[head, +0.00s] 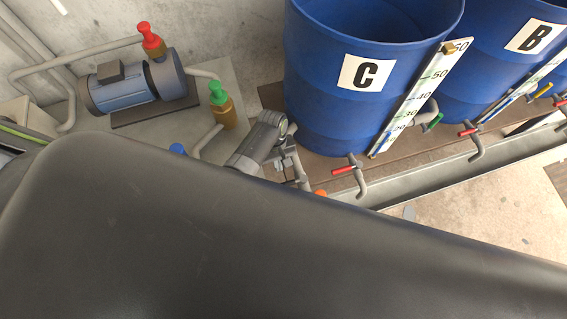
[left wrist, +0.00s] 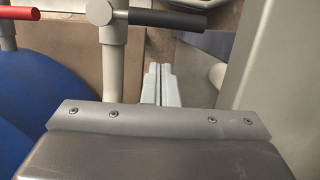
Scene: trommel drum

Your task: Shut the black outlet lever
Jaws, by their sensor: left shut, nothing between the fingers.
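In the left wrist view the black outlet lever (left wrist: 167,19) sticks out to the right from the top of a grey upright pipe (left wrist: 112,50). My left gripper (left wrist: 158,84) is shut and empty, its two pale fingers side by side. In that picture the fingers lie below the lever and right of the pipe, with no clear contact. In the head view my left gripper (head: 299,172) is left of the base of blue drum C (head: 325,110). I cannot make out the black lever there. My right gripper is not in view.
A red lever (head: 343,170) on a pipe stands close right of my gripper, above a grey trough (head: 400,181). Drum B (head: 500,70) is farther right. A pump (head: 122,87) and a green-topped valve (head: 221,105) stand left. A dark surface hides the foreground.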

